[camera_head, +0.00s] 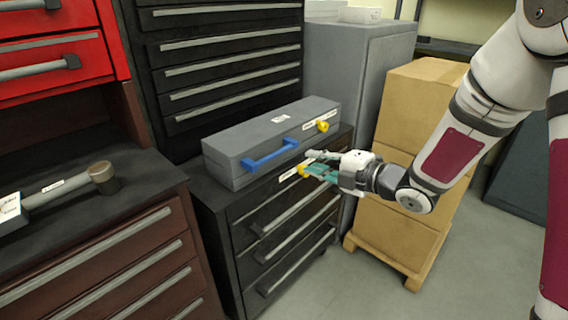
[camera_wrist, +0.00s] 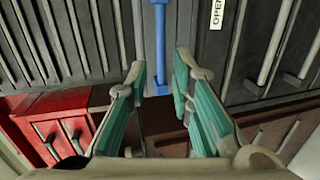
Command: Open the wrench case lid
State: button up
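The wrench case (camera_head: 272,132) is a long grey box with its lid shut, lying on a black drawer cabinet. A blue bar handle (camera_head: 270,155) runs along its front, and a yellow piece (camera_head: 323,126) with a label is at its right part. My gripper (camera_head: 312,165) is in front of the case, right of the handle, with its teal fingers apart and nothing seen between them. In the wrist view my gripper (camera_wrist: 160,70) is open, and the blue handle (camera_wrist: 160,45) shows beyond and between the fingertips. Contact cannot be told.
A second yellow piece (camera_head: 302,170) with a label is at the cabinet's upper front, close to my fingertips. Stacked cardboard boxes (camera_head: 410,150) stand right of the cabinet (camera_head: 240,235). Floor is clear at lower right.

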aim_at(277, 155)
jog(key=shift+n+y, duration=0.3)
jog(key=x, duration=0.4)
jog(key=b+x, duration=0.1)
jog(key=x, duration=0.8)
jog(key=shift+s+a+f, duration=0.15)
jog(key=shift+a+f, duration=0.2)
jog(key=shift+a, duration=0.2)
grip_shut()
